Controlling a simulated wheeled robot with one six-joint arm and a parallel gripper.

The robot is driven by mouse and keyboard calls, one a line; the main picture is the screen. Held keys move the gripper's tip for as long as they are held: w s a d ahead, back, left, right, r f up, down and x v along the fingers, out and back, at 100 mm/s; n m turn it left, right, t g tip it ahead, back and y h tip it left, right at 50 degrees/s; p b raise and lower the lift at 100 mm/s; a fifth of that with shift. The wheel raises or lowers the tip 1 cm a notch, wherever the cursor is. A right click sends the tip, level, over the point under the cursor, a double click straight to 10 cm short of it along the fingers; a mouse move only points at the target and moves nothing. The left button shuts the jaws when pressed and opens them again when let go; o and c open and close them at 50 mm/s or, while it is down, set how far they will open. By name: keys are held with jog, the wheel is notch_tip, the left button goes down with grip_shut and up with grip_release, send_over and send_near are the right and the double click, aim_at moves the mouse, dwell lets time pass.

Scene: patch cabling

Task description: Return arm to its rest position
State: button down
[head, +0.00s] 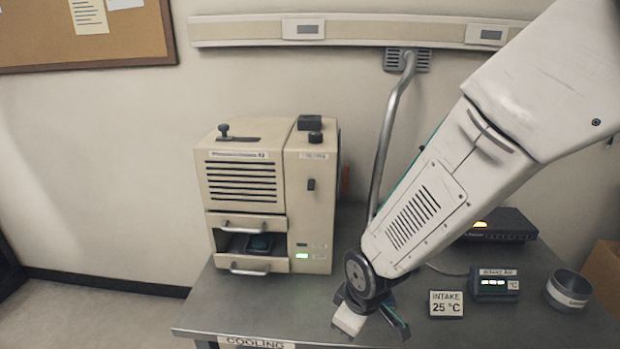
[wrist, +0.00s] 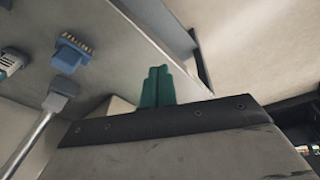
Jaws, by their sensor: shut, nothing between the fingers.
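My arm reaches down from the upper right in the head view. My gripper (head: 396,320) hangs low over the grey table, in front of the table's middle. In the wrist view the two green fingers of my gripper (wrist: 157,87) stand side by side, closed together, with nothing held between them. How far the fingertips are from the tabletop is hard to tell.
A beige cabinet (head: 245,190) with an open slot stands left of my arm. A temperature display (head: 494,285), an intake card (head: 446,304), a grey cup (head: 568,290) and a dark box (head: 500,226) stand to the right. A blue connector (wrist: 72,52) shows in the wrist view.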

jog(key=s+d+r+m, duration=0.5)
jog(key=s+d+r, duration=0.3)
jog(key=r, duration=0.3)
jog(key=s+d+r+m+g+h, duration=0.1)
jog(key=s+d+r+m, duration=0.5)
jog(key=s+d+r, duration=0.2)
jog(key=shift+s+d+r, duration=0.35)
jog(key=shift+d+r, duration=0.95)
jog(key=shift+r, duration=0.7)
